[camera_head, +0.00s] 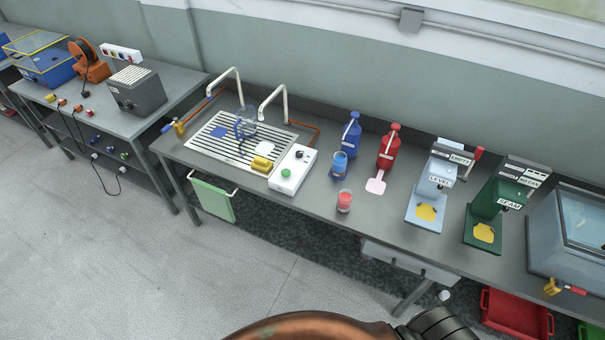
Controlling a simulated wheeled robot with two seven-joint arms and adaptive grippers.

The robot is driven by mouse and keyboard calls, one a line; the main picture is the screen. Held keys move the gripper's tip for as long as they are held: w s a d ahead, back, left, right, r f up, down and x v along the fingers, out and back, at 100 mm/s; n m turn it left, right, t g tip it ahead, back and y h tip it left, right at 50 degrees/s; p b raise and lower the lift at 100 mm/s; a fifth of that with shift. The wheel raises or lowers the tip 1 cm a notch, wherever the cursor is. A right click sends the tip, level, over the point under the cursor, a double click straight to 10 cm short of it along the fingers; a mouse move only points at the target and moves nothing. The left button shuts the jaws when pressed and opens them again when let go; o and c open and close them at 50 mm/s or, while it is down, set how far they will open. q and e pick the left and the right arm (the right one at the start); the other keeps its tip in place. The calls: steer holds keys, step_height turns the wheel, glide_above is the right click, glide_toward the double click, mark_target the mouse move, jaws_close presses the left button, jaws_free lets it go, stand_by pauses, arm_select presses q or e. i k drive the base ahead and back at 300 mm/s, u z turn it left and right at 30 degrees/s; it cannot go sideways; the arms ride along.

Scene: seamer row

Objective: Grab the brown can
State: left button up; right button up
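I see no can that is clearly brown in the head view. Two small cup-shaped containers stand on the bench: a blue one (339,164) and a clear one with red contents (344,201). A copper-brown curved shape with a dark ribbed part fills part of the bottom edge; it looks like part of my own arm. Neither gripper's fingers show.
The long grey bench holds a slatted sink (225,150), a white box with buttons (293,171), blue (351,136) and red (388,149) pump bottles, a light-blue press (428,196), a green press (491,213). Red crate (515,312) below. Floor at left is clear.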

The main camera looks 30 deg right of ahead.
mark_target(339, 159)
steer(key=u, duration=0.5)
steer(key=i, duration=1)
steer(key=z, duration=1.2)
steer(key=i, duration=0.65)
steer(key=z, duration=0.65)
